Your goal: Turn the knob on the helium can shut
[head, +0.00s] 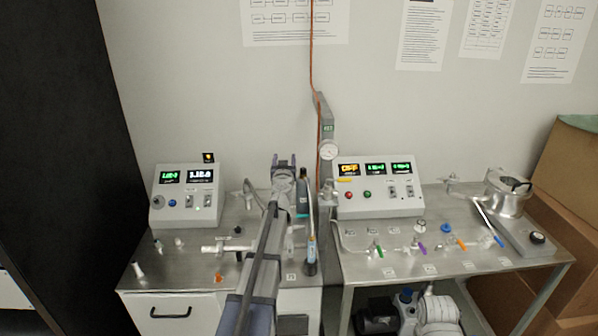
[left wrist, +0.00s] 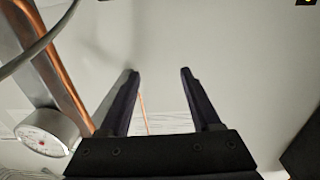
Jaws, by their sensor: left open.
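My left gripper (head: 284,160) is raised in front of the back wall, above the bench, with its fingers pointing up and away. It is open and empty. The left wrist view shows its two dark fingers (left wrist: 159,74) spread apart with only wall between them. A dark grey can-like bottle (head: 303,196) with a black top stands just right of the forearm, below the gripper; it may be the helium can. A slim blue-labelled cylinder (head: 311,254) with a thin tube stands nearer the front. I cannot make out a knob on either. My right gripper is not in view.
A grey post with a round gauge (head: 328,151) and a copper pipe (head: 312,60) rises close right of my gripper; the gauge also shows in the left wrist view (left wrist: 47,131). Control boxes (head: 187,196) (head: 378,187) flank it. Valves and fittings crowd the right bench.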

